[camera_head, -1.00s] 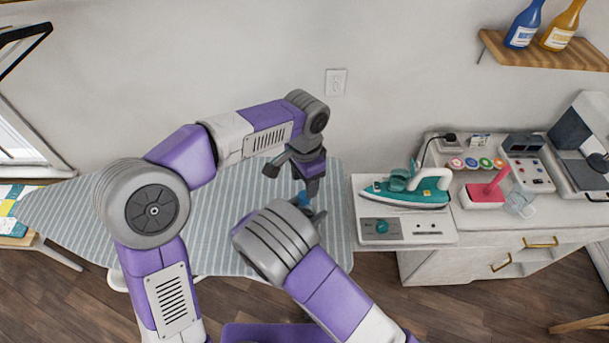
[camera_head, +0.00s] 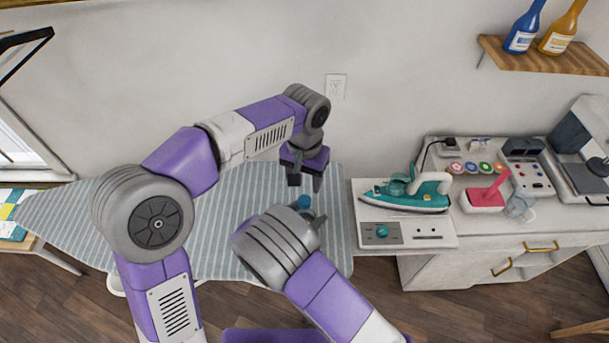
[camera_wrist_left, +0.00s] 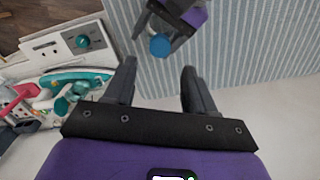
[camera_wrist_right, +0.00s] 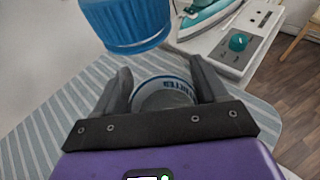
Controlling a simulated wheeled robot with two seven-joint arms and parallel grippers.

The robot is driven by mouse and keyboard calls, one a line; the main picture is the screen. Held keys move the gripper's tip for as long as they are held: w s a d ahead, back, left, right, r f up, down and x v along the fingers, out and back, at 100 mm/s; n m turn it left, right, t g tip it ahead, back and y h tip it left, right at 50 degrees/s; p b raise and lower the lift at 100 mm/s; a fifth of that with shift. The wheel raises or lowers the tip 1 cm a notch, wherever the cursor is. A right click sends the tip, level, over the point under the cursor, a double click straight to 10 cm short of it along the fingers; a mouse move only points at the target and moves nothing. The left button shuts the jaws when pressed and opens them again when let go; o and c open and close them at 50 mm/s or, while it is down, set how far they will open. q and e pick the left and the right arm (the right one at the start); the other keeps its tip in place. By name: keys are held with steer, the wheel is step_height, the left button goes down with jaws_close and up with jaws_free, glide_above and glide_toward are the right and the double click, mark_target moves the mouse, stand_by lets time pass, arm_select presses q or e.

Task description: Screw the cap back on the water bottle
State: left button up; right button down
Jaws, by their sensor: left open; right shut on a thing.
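The water bottle (camera_wrist_right: 165,95) is pale with dark lettering and shows between the fingers of my right gripper (camera_wrist_right: 160,85), which is shut on it. The blue ribbed cap (camera_wrist_right: 128,22) is at the bottle's top end; I cannot tell how tightly it sits. The cap also shows in the head view (camera_head: 304,201) and the left wrist view (camera_wrist_left: 160,45). My left gripper (camera_head: 305,182) is open and empty, just beyond the cap and apart from it. In the head view my right wrist hides most of the bottle.
The striped ironing board (camera_head: 220,235) lies under both grippers. To the right a teal iron (camera_head: 405,192) stands on a white panel with a teal knob (camera_head: 381,231). A cabinet (camera_head: 440,267) holds several small items. The wall is close behind my left arm.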

mark_target(305, 199)
arm_select(q)
step_height(305, 199, down, 8)
steer(key=shift+r, duration=0.25)
steer(key=shift+c, duration=0.5)
jaws_close()
steer(key=shift+o, duration=1.2)
jaws_free()
step_height(305, 199, up, 12)
arm_select(e)
jaws_free()
